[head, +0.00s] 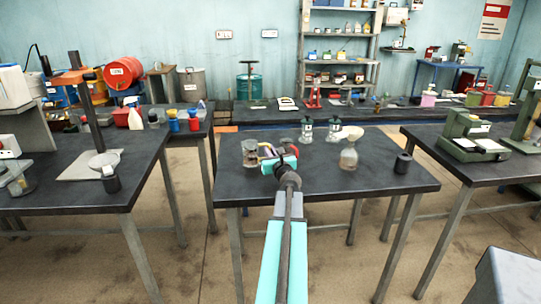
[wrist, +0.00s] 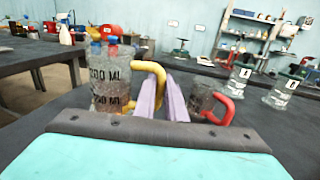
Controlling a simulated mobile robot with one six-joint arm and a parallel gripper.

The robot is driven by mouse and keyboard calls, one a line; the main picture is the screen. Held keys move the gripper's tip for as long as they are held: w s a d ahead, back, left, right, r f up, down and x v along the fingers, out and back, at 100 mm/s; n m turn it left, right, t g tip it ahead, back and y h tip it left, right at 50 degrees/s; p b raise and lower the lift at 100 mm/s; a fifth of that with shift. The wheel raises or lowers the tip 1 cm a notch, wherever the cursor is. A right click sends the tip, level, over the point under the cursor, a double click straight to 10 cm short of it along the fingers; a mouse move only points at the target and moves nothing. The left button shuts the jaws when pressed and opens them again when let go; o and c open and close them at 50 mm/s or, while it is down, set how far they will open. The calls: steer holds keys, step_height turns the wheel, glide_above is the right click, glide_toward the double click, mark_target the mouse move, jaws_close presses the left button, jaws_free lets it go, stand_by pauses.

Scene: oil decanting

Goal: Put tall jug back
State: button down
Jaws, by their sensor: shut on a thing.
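The tall jug (head: 249,155) is clear, with dark ML markings and a yellow handle, at the left of the middle table. In the wrist view the tall jug (wrist: 110,75) looks upright, left of the fingers. A shorter clear jug with a red handle (wrist: 209,103) is close to the right of the fingers.
Two labelled glass bottles (head: 307,130) (head: 334,129) stand behind, to the right. A clear flask with a funnel (head: 349,156) and a dark cup (head: 403,163) stand farther right on the middle table (head: 330,183). The table's front right is clear.

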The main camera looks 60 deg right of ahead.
steer(key=shift+f, duration=1.15)
steer(key=shift+f, duration=0.15)
steer(key=c, duration=1.8)
jaws_free()
steer(key=shift+s, duration=0.1)
steer(key=shift+b+v, duration=0.85)
steer(key=shift+v, duration=5)
